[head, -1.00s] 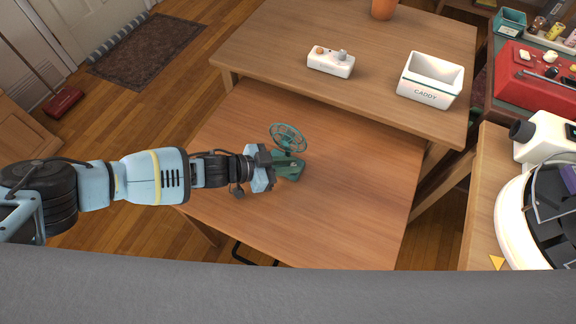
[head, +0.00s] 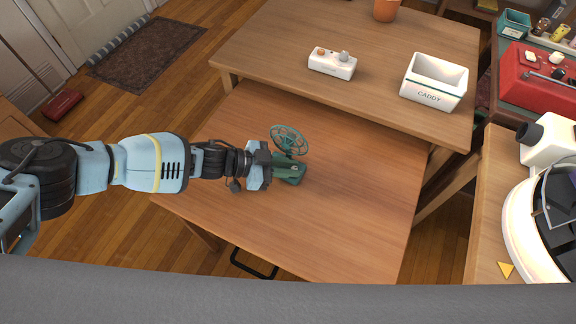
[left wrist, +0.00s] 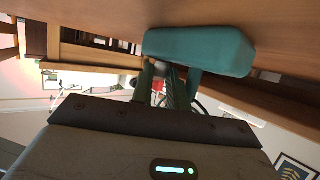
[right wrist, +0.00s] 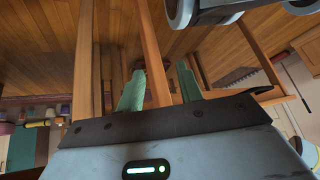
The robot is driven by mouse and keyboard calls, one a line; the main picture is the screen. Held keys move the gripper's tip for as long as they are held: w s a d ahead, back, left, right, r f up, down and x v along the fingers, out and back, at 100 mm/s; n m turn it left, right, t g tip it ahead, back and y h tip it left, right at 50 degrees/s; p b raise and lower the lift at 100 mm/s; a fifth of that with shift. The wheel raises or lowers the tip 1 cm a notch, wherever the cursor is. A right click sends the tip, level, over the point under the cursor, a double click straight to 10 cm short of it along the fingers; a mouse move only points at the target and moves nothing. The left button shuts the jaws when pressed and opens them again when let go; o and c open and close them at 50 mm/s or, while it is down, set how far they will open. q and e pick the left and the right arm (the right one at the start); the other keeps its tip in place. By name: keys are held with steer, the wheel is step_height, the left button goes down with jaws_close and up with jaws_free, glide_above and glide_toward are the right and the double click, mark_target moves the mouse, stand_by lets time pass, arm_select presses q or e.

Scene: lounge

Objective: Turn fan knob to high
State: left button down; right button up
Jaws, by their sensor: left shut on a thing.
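The small green fan (head: 289,141) stands upright on the front wooden table, its round wire cage above a teal base (head: 292,173). The base also shows large at the top of the left wrist view (left wrist: 200,50). My left gripper (head: 274,168) reaches in from the left at the base. Its fingers (left wrist: 172,88) are shut on part of the fan; a dark ribbed part shows between them. Which part it is, and the knob's setting, I cannot tell. My right gripper (right wrist: 160,88) has its fingers apart with nothing between them; it is outside the head view.
The front table (head: 340,200) is otherwise clear. On the back table stand a white box with knobs (head: 332,64), a white caddy (head: 434,80) and an orange pot (head: 387,9). A side table at right holds a round white-rimmed device (head: 515,225).

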arm_select(q)
steer(key=c, duration=1.6)
jaws_free()
steer(key=shift+c, duration=0.2)
steer(key=shift+a, duration=0.1)
steer(key=p+v, duration=0.1)
steer(key=v, duration=0.5)
steer(key=shift+a+r, duration=0.25)
steer(key=shift+a, duration=0.05)
steer(key=shift+s+a+r, duration=0.15)
steer(key=shift+a, duration=0.3)
